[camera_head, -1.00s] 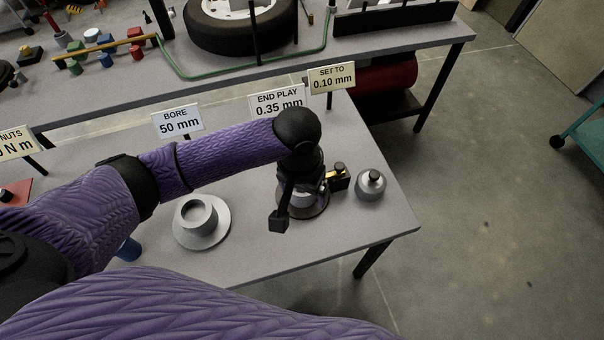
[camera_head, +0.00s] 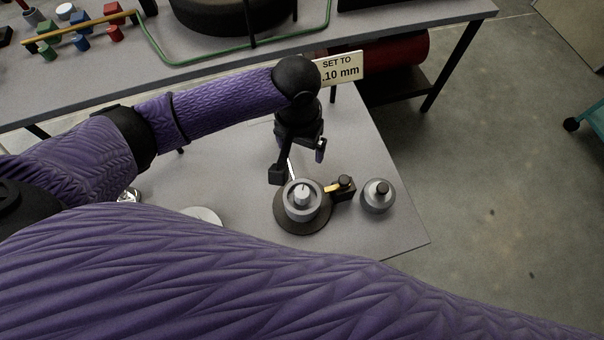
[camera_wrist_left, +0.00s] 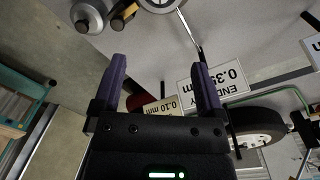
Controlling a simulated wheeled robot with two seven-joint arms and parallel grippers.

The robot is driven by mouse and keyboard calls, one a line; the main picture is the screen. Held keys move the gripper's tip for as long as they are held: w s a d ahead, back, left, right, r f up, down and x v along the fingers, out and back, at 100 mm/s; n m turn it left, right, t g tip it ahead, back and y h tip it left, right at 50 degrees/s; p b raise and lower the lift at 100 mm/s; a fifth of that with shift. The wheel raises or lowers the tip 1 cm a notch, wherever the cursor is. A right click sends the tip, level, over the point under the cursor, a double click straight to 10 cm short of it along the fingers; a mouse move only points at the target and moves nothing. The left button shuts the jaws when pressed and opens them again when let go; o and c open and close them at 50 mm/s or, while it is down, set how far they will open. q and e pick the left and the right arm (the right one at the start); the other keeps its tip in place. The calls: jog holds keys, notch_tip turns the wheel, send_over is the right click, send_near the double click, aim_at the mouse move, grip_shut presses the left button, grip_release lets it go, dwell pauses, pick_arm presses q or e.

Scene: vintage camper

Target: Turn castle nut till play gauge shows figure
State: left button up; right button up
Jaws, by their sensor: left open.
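The grey castle nut (camera_head: 302,197) sits on a hub with a dark round base (camera_head: 303,227). The play gauge, a dark block with a yellow pointer (camera_head: 343,188), stands just right of it. My left gripper (camera_head: 308,155) is above and behind the nut, apart from it. In the left wrist view its purple fingers (camera_wrist_left: 159,75) are spread with nothing between them. There the hub (camera_wrist_left: 160,4) is cut by the top edge, with the gauge (camera_wrist_left: 123,16) beside it. The gauge figure is too small to read. My right gripper is not in view.
A grey knobbed weight (camera_head: 378,197) stands right of the gauge. A second table with a tyre (camera_head: 230,15) is behind.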

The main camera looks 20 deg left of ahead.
pick_arm(q)
notch_tip(320, 180, down, 4)
jog(key=s+b, duration=0.2)
jog(key=b, duration=0.7)
send_over(302, 192)
notch_tip(302, 192, down, 6)
jog(key=shift+a+r, duration=0.15)
jog(key=shift+r, duration=0.05)
notch_tip(302, 192, down, 10)
jog(key=b, duration=0.2)
jog(key=shift+r+b, duration=0.2)
jog(key=shift+b, duration=0.2)
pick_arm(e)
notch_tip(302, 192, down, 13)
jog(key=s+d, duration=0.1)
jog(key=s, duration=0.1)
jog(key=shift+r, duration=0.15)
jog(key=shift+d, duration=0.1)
pick_arm(q)
grip_shut()
jog(key=shift+r, duration=0.1)
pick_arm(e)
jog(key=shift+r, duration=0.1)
